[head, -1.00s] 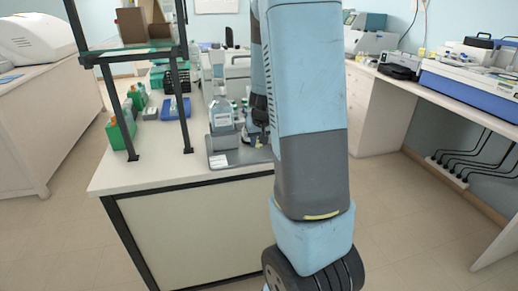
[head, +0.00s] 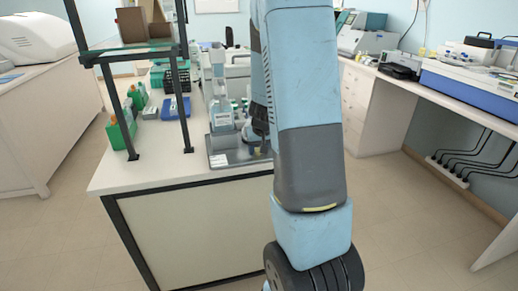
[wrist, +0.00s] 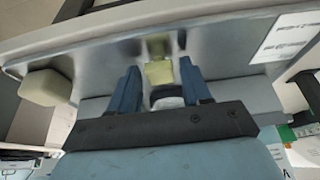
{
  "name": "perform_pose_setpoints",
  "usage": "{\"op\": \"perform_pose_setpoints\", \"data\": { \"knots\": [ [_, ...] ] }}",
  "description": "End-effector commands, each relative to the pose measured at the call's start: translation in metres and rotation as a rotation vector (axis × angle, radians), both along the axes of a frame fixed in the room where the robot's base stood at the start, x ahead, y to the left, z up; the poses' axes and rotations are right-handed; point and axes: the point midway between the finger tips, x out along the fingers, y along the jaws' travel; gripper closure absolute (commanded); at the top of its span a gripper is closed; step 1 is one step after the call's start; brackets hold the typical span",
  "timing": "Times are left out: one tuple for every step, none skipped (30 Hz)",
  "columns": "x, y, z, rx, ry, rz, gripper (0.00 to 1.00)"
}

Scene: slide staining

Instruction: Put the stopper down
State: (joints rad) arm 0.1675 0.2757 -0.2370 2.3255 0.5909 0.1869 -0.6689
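The small yellow stopper (wrist: 158,72) sits on a shiny grey metal tray (wrist: 95,55), with its reflection beside it in the wrist view. My gripper (wrist: 161,78) has its two blue fingers apart, one on each side of the stopper. Narrow gaps seem to show between the fingers and the stopper. In the head view the tray (head: 222,160) lies at the bench's front edge. My gripper there is mostly hidden behind my arm.
A second, larger yellowish block (wrist: 45,88) is at the left in the wrist view. The bench's front left is clear.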

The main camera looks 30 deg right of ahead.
Motion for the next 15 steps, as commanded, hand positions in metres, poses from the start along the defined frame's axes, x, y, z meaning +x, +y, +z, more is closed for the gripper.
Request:
{"op": "perform_pose_setpoints", "data": {
  "knots": [
    [-0.0001,-0.0001,0.0001,0.0,0.0,0.0,0.47],
    [-0.0001,-0.0008,0.0,0.0,0.0,-0.001,0.44],
    [-0.0002,-0.001,0.0,0.0,0.0,-0.001,0.44],
    [-0.0002,-0.0011,0.0,0.0,0.0,-0.001,0.44],
    [-0.0002,-0.0011,0.0,0.0,0.0,-0.001,0.44],
    [-0.0002,-0.0011,0.0,0.0,0.0,-0.001,0.44],
    [-0.0002,-0.0011,0.0001,0.0,0.0,-0.001,0.44],
    [-0.0002,-0.001,0.0001,0.0,0.0,-0.001,0.44],
    [-0.0002,-0.001,0.0003,0.0,0.0,-0.001,0.44],
    [-0.0002,-0.001,0.0007,0.0,0.0,-0.001,0.44],
    [-0.0002,-0.001,0.0011,0.0,0.0,-0.001,0.44],
    [-0.0002,-0.0009,0.0022,0.0,0.0,-0.001,0.44],
    [-0.0001,-0.0006,0.0033,0.0,-0.001,-0.001,0.44],
    [-0.0007,0.0,0.0056,0.001,-0.001,-0.001,0.44],
    [-0.0016,0.0007,0.0087,0.0,-0.002,0.001,0.44]
  ]
}}
